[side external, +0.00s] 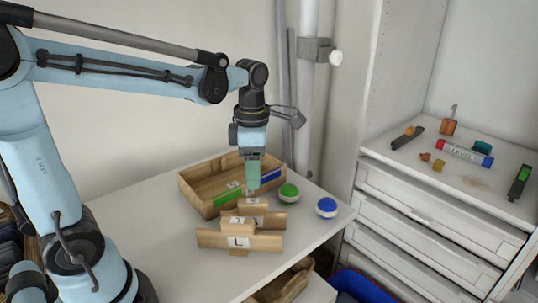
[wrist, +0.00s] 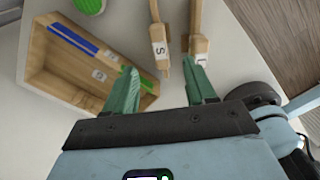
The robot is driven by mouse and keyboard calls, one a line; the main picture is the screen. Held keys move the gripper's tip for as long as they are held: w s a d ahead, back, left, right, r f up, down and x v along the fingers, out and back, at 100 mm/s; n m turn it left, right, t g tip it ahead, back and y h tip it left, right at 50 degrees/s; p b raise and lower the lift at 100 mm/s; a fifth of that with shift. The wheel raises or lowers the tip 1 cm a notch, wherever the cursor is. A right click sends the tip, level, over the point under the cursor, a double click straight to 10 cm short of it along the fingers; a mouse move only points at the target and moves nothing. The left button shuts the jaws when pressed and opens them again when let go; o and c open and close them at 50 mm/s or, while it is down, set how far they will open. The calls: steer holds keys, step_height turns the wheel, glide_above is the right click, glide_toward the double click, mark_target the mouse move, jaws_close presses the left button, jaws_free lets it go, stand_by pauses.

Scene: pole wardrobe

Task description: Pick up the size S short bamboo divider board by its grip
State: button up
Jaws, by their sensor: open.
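The size S bamboo board (side external: 274,220) stands on the white table behind the larger board marked L (side external: 212,239), which hides part of it. A smaller bamboo piece (side external: 252,206) shows just above the S board and looks like its grip. In the wrist view the S-labelled board (wrist: 158,28) is upper centre and the L-labelled board (wrist: 199,25) is to its right. My gripper (side external: 252,176) points down above the boards, its green fingers apart and empty. In the wrist view the fingertips (wrist: 163,80) lie on either side of the S board's near end; contact is not visible.
A wooden tray (side external: 205,202) with green and blue strips stands just behind the boards; it also shows in the wrist view (wrist: 40,65). A green ball (side external: 289,192) and a blue ball (side external: 327,207) lie to the right. A white drawer cabinet (side external: 430,205) stands farther right.

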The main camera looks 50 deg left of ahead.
mark_target(253, 201)
steer(key=shift+s+a+f, duration=0.1)
steer(key=shift+f, duration=2.65)
steer(key=shift+s+a+f, duration=0.1)
steer(key=shift+f, duration=2.6)
jaws_close()
